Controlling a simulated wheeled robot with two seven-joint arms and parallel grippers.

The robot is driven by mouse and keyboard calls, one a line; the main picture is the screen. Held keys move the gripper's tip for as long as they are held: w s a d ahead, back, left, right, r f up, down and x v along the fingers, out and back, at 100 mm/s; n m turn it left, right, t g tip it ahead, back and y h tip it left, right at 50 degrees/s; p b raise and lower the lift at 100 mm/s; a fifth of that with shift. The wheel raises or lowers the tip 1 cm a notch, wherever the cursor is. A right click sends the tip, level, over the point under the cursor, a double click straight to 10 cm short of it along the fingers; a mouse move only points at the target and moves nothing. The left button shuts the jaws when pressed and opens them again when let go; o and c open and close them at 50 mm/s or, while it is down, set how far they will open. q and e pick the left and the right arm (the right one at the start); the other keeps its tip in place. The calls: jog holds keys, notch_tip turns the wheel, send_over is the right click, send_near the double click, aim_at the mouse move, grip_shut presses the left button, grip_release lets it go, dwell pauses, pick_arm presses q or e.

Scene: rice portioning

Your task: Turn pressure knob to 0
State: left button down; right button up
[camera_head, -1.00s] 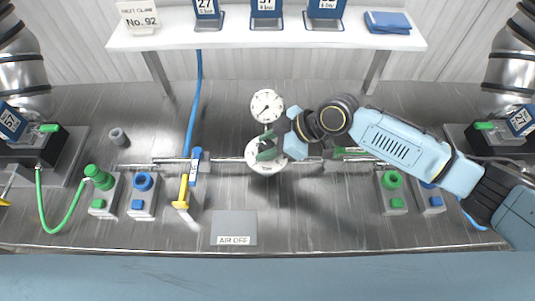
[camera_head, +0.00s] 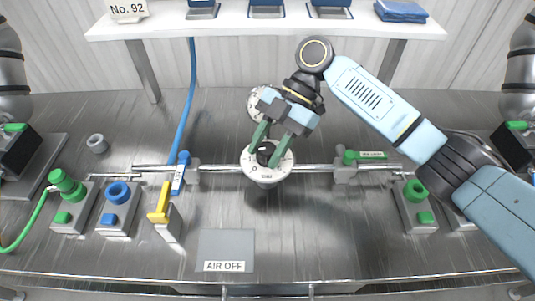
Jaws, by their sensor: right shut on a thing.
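The pressure knob is a dark centre piece on a round white dial (camera_head: 267,174) with printed digits, in the middle of the bench. My right gripper (camera_head: 268,160) reaches down from the upper right, and its two green fingers are shut on the knob, partly hiding it. The fingers tilt down to the left over the dial. A white pressure gauge (camera_head: 256,102) stands behind the dial and is mostly covered by my gripper, so its needle cannot be read. My left gripper is not in view.
A metal pipe (camera_head: 226,167) runs left and right of the dial. A yellow-handled valve (camera_head: 161,203) and a blue handle (camera_head: 180,174) stand to the left, a green handle (camera_head: 349,156) to the right. An "AIR OFF" plate (camera_head: 226,245) lies in front. A white shelf (camera_head: 230,26) is behind.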

jog(key=shift+f+n+g+h+b, duration=0.15)
jog(key=shift+n+g+h+b, duration=0.45)
jog(key=shift+n, duration=0.4)
jog(key=shift+n+h+b, duration=0.3)
jog(key=shift+n+b, duration=0.05)
jog(key=shift+n, duration=0.05)
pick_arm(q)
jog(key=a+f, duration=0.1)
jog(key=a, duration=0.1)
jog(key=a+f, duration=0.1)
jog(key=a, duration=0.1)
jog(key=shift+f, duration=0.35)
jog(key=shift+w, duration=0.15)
pick_arm(e)
jog(key=shift+n+h, duration=0.3)
jog(key=o, duration=1)
jog(key=shift+c, duration=0.2)
